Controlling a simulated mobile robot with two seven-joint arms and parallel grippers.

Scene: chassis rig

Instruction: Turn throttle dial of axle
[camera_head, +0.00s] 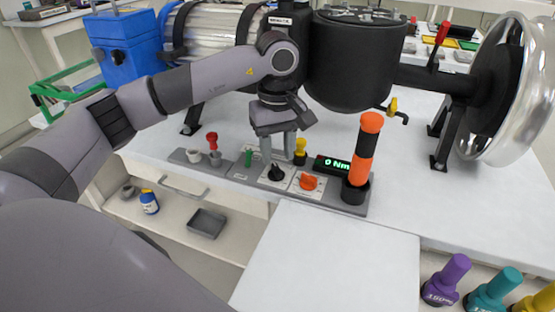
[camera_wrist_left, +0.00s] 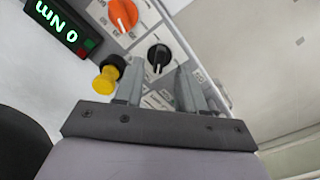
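The grey control panel (camera_head: 238,170) sits along the front of the white table and carries a black dial (camera_head: 276,173) and an orange dial (camera_head: 308,182). I cannot read which one is labelled throttle. My left gripper (camera_head: 278,153) points down just above and behind the black dial, fingers apart and empty. In the left wrist view the black dial (camera_wrist_left: 158,55) shows beyond and between the open fingertips (camera_wrist_left: 160,82), seemingly apart from them. The orange dial (camera_wrist_left: 124,14) lies farther up-left. The dark axle (camera_head: 440,78) runs to a large silver wheel (camera_head: 515,95). My right gripper is out of view.
A yellow knob (camera_head: 300,150), a display reading 0 Nm (camera_head: 334,166), a tall orange-black handle (camera_head: 364,150), a green stub (camera_head: 248,158) and a red-topped lever (camera_head: 212,141) crowd the panel. A black drum (camera_head: 355,60) stands behind. A bare white surface (camera_head: 330,260) lies in front.

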